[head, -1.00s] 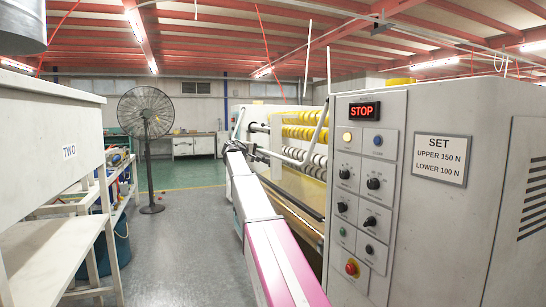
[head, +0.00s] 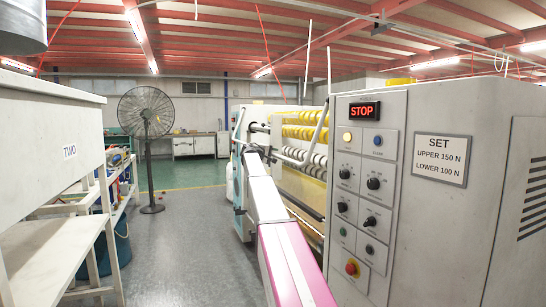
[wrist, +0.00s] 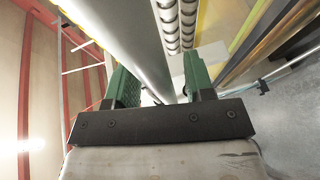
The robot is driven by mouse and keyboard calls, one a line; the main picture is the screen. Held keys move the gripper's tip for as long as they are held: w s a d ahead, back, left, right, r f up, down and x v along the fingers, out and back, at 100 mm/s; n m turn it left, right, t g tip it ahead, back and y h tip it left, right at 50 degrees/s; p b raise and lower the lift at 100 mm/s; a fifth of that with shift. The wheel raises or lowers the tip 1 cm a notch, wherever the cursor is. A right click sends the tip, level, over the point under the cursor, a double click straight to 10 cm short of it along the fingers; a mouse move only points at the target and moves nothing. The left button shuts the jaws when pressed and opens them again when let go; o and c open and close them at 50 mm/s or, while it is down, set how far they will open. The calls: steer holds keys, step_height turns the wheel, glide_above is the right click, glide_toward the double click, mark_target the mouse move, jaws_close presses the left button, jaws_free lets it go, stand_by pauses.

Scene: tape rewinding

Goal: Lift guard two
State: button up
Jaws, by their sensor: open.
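The winding machine (head: 370,225) stands at the right with pale bars and yellow rolls on its open side. A slanted pale bar (head: 320,126) shows there in the head view. I see no label naming guard two. In the wrist view my gripper (wrist: 158,78) is open, its two green fingers apart. A smooth grey tube (wrist: 128,40) runs from the top of that view into the gap between the fingers. I cannot tell whether they touch it. In the head view my arm reaches the machine's open side, and the fingers cannot be made out.
The control panel (head: 367,172) reads STOP above several knobs and a red button. A sign (head: 440,160) gives settings. A black fan (head: 146,113) stands behind. The grey floor (head: 190,250) between is clear.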

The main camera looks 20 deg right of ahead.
jaws_close()
steer(key=shift+a+r, duration=0.15)
steer(key=shift+a, duration=0.25)
steer(key=a+r+m+g+y, duration=0.1)
steer(key=a+r+y, duration=0.4)
steer(key=a+r, duration=0.5)
steer(key=a+r+m+g+y, duration=0.15)
steer(key=a+r+y, duration=0.45)
steer(key=r, duration=0.7)
step_height(320, 180, up, 13)
steer(key=h, duration=0.1)
steer(key=shift+s+f, duration=0.2)
steer(key=shift+s, duration=0.05)
steer(key=shift+t, duration=0.25)
